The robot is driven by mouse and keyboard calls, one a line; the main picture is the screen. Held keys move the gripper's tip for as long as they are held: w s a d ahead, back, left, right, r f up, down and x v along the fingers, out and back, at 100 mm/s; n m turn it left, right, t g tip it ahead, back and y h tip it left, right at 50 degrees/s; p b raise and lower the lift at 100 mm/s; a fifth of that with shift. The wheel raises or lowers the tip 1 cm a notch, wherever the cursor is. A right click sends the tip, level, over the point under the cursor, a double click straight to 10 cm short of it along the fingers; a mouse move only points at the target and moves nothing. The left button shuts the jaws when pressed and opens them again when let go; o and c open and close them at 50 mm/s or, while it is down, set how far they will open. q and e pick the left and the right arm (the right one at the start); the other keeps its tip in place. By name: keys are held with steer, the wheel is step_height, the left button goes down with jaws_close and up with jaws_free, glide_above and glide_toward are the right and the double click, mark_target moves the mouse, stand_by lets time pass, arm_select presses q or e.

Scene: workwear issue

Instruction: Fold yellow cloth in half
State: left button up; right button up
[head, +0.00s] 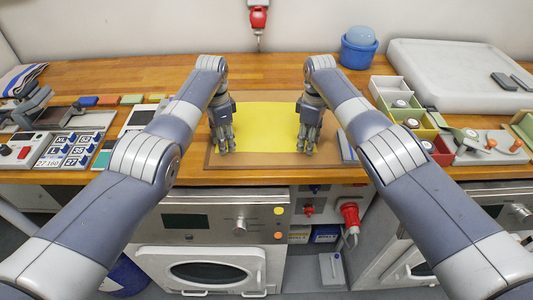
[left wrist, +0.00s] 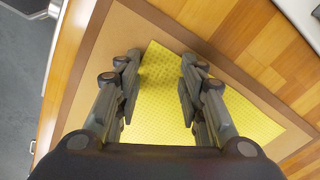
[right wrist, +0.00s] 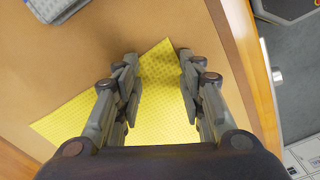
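The yellow cloth (head: 265,127) lies flat on a brown board (head: 259,170) on the wooden bench. My left gripper (head: 224,150) is over the cloth's near left corner. In the left wrist view its fingers (left wrist: 158,85) are apart, with cloth visible between them. My right gripper (head: 308,148) is over the near right corner. In the right wrist view its fingers (right wrist: 158,80) are apart, with a cloth corner (right wrist: 158,65) between them. Whether the fingertips touch the cloth cannot be told.
Bins (head: 390,90) and a large white tray (head: 455,75) stand to the right. A blue tub (head: 358,52) stands at the back. Panels and tools (head: 70,150) lie at the left. A blue-grey item (head: 347,147) lies by the board's right edge.

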arm_select(q)
steer(key=shift+s+f, duration=0.1)
jaws_close()
arm_select(e)
steer(key=shift+s+f, duration=0.1)
steer(key=shift+f, duration=0.05)
jaws_close()
arm_select(q)
steer(key=shift+s+f, duration=0.1)
arm_select(e)
steer(key=shift+d, duration=0.15)
